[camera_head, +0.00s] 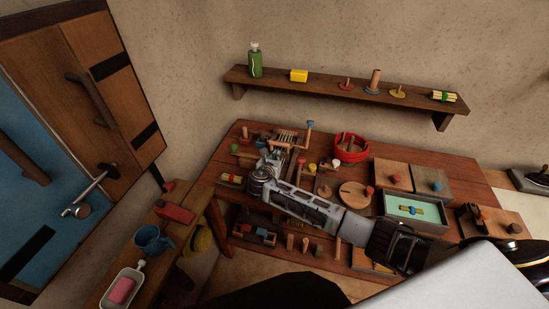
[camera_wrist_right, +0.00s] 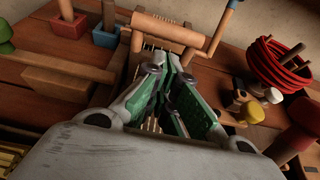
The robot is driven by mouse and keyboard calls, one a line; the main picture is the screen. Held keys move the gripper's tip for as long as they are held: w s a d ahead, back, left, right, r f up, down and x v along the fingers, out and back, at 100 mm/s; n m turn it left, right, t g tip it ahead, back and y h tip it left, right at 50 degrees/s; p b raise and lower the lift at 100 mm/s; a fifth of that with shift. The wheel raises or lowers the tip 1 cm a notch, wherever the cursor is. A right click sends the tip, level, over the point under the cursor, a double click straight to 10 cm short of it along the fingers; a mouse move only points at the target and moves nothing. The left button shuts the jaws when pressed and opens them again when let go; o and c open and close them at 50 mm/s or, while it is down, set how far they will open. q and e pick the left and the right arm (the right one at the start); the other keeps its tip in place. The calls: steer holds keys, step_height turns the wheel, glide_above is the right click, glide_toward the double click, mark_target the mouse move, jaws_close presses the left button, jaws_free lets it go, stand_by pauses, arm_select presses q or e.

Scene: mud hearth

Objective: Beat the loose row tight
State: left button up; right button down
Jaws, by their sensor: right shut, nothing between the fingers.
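A small wooden frame with pale threads (camera_head: 288,136), seemingly the loom, stands at the back left of the table. In the right wrist view its wooden roller (camera_wrist_right: 168,29) lies across the top, with pale threads under it and a blue-topped crank post at its right. My right gripper (camera_head: 272,152) is over the near side of this frame. In the wrist view its green-padded fingers (camera_wrist_right: 176,66) are shut and empty, their tips just short of the roller. They hide much of the threads. I cannot make out the loose row or a beater. My left gripper is out of view.
A red cord coil (camera_head: 350,148) stands right of the frame, with pegs and knobs between. A wooden block (camera_wrist_right: 70,80) and red and blue pots stand left of the fingers. A tray (camera_head: 426,225) and flat boards fill the right side. A shelf (camera_head: 335,86) hangs behind.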

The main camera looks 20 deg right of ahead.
steer(key=shift+s+a, duration=0.2)
steer(key=shift+s, duration=0.1)
steer(key=shift+s+a+r, duration=0.25)
steer(key=shift+s+a, duration=0.1)
steer(key=shift+s, duration=0.05)
steer(key=shift+s+a, duration=0.1)
steer(key=shift+s, duration=0.1)
steer(key=shift+v, duration=4.3)
steer(key=shift+s, duration=0.1)
